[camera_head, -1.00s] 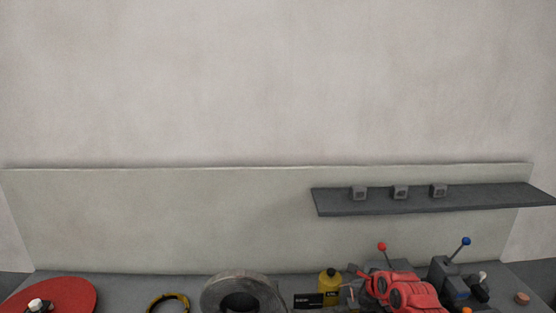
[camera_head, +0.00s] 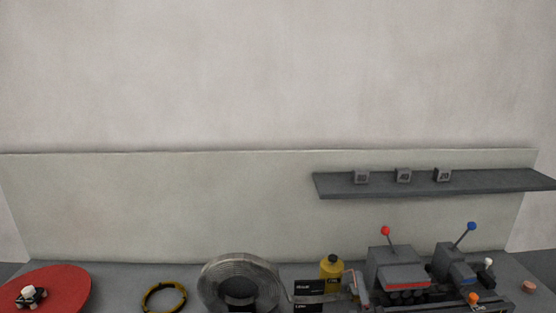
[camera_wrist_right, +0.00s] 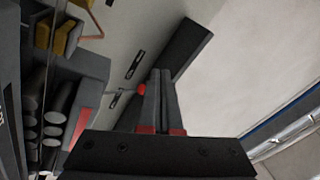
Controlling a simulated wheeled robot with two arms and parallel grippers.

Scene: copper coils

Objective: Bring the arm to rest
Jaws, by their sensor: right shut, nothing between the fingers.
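My right gripper (camera_wrist_right: 160,78) shows in the right wrist view. Its two dark fingers, with red parts near the base, are together with nothing between them. The fingers point toward the upper middle of that view, with a red knob just left of them. In the head view I cannot make out the right gripper clearly. My left gripper is in neither view.
A grey machine (camera_head: 397,265) with red- and blue-knobbed levers stands at right. A metal strip coil (camera_head: 215,290), yellow ring (camera_head: 146,301), yellow bottle (camera_head: 331,271) and red disc (camera_head: 65,290) are on the bench. A shelf (camera_head: 480,183) holds small blocks.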

